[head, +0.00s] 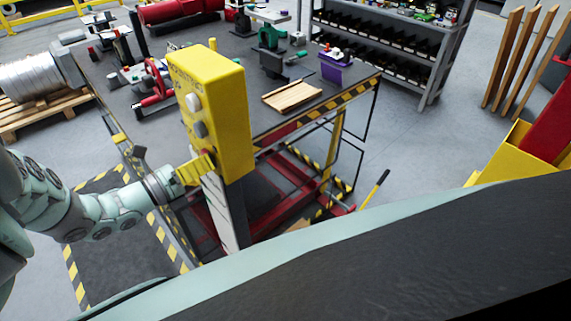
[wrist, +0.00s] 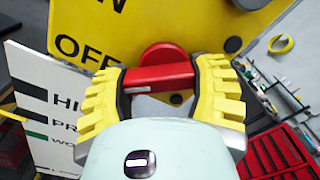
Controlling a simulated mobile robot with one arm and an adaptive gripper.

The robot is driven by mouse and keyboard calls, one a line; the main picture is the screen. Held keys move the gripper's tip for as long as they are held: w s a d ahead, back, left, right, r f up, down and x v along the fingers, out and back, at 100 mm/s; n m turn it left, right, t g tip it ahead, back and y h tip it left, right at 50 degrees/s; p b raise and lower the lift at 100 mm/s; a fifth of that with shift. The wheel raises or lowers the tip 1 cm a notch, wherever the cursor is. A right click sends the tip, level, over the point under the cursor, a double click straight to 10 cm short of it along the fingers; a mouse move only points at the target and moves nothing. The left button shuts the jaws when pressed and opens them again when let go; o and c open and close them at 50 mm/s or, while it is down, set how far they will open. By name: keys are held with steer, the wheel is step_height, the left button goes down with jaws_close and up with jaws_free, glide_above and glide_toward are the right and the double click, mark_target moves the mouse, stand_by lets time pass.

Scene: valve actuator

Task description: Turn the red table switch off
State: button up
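The red switch (wrist: 158,77) shows in the wrist view as a red bar with a round red hub above it, on a yellow panel (wrist: 105,25). The panel has black lettering reading OFF and part of another word above it. My gripper (wrist: 165,85) has its yellow ribbed fingers wide apart, one on each side of the red bar. Whether the fingertips touch the bar's ends is unclear. In the head view my gripper (head: 195,170) is at the lower left side of the yellow box (head: 222,110); the red switch is hidden there.
A white lettered board (wrist: 40,105) stands left of the panel in the wrist view. A dark workbench (head: 225,45) with tools lies behind the yellow box. A red frame (head: 270,215) is below the bench. Open floor (head: 420,150) lies to the right.

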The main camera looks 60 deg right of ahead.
steer(key=o, duration=0.5)
steer(key=v, duration=1.2)
steer(key=shift+f, duration=0.1)
